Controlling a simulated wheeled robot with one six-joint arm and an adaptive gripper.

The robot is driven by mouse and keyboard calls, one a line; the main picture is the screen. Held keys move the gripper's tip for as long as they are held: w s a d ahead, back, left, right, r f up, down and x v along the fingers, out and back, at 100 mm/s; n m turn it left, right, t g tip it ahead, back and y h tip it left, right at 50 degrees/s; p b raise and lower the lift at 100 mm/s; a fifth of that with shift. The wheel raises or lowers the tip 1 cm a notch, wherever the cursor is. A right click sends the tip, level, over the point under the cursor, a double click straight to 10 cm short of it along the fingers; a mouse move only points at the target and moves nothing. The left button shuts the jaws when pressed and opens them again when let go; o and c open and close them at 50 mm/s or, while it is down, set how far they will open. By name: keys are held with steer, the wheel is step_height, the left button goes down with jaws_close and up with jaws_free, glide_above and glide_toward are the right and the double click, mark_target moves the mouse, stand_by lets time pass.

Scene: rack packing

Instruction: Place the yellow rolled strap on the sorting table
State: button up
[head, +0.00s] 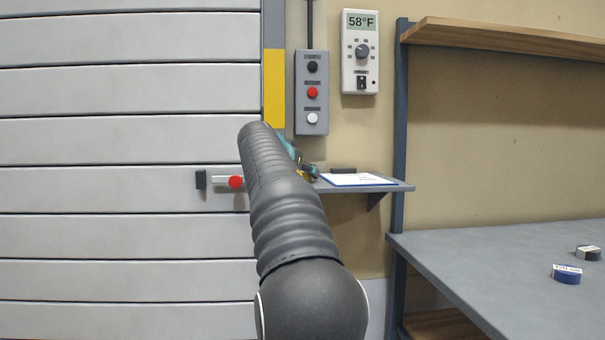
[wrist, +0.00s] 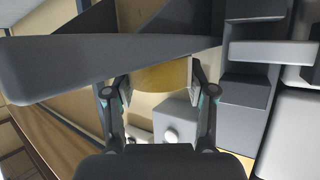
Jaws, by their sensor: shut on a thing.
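My gripper (wrist: 160,80) is shut on the yellow rolled strap (wrist: 162,77), which shows between the two fingers in the wrist view. A dark grey slab crosses in front of the strap's upper part there. In the head view my gripper (head: 306,169) is mostly hidden behind my arm, close to the small wall shelf. Only a speck of yellow shows there. The grey table (head: 470,262) stands at the right in the head view, apart from my gripper. I take it to be the sorting table.
A blue roll (head: 567,274) and a black roll (head: 588,253) lie on the table's right side; its left part is clear. The wall shelf (head: 403,186) holds a clipboard (head: 357,180). A button box (head: 311,93), thermostat (head: 360,52) and wooden upper shelf (head: 500,38) are above.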

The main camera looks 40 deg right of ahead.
steer(key=o, duration=1.2)
steer(key=shift+c, duration=0.2)
steer(key=shift+r+p, duration=0.15)
steer(key=shift+p, duration=0.15)
steer(key=b+v, duration=0.1)
steer(key=v, duration=1.1)
